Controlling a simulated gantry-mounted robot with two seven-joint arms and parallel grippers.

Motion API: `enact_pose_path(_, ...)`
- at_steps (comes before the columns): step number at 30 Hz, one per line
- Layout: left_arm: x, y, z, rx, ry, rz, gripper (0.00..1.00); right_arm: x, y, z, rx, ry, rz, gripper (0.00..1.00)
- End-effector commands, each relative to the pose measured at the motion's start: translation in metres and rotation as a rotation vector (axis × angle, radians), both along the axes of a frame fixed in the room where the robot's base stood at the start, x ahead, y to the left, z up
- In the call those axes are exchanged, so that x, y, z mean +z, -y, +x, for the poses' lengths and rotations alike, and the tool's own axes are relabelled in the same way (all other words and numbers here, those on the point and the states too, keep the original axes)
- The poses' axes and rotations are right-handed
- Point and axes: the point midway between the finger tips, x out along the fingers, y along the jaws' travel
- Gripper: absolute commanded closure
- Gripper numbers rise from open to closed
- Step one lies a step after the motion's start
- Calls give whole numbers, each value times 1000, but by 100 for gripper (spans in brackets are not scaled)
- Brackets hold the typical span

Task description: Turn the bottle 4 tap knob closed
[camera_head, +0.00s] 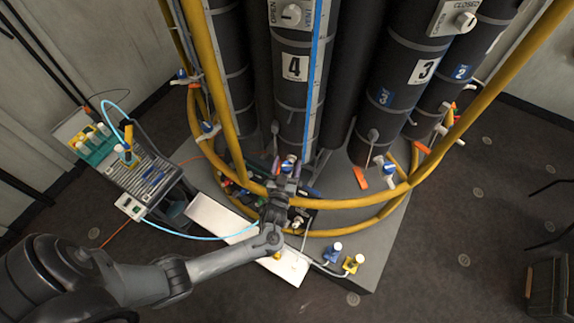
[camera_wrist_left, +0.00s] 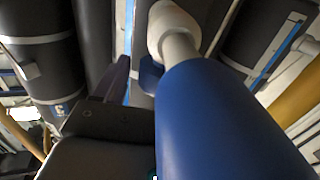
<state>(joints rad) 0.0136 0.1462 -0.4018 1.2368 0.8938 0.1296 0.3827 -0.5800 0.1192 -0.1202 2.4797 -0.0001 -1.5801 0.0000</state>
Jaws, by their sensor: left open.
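Bottle 4 (camera_head: 294,100), a dark cylinder with a white "4" label, stands in the centre back. High on it is a panel with a white knob (camera_head: 291,14) beside the word OPEN. A small blue-and-white tap (camera_head: 288,163) shows low in front of the bottle. My left gripper (camera_head: 287,178) is open beside this tap, well below the panel. In the left wrist view a dark finger (camera_wrist_left: 112,82) stands left of a large blue cylinder (camera_wrist_left: 225,120) with a white end (camera_wrist_left: 172,25), very close to the camera. I cannot tell whether they touch; the other finger is hidden.
A yellow rail (camera_head: 330,204) curves around the bottles, close to my left arm. Bottle 3 (camera_head: 420,95) stands at right with its own knob (camera_head: 465,20). A blue strip (camera_head: 316,70) runs down beside the label. A cart (camera_head: 150,178) stands at left.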

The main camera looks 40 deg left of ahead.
Motion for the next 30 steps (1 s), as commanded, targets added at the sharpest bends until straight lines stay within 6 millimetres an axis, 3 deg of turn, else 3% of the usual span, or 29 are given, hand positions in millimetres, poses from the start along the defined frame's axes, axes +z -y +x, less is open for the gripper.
enact_pose_path(1, 0, 0, 0, 0, 0, 0, 31, 0, 1, 0, 1, 0, -2, 57)
enact_pose_path(11, 0, 0, 0, 0, 1, 0, 80, 0, 1, 0, 4, 0, -6, 57)
enact_pose_path(24, 1, -2, 0, -243, 0, 4, 80, 9, 0, 0, 0, 0, 0, 57)
enact_pose_path(30, 0, 0, 0, -266, 1, 1, 80, 9, -1, 0, -3, 0, 4, 57)
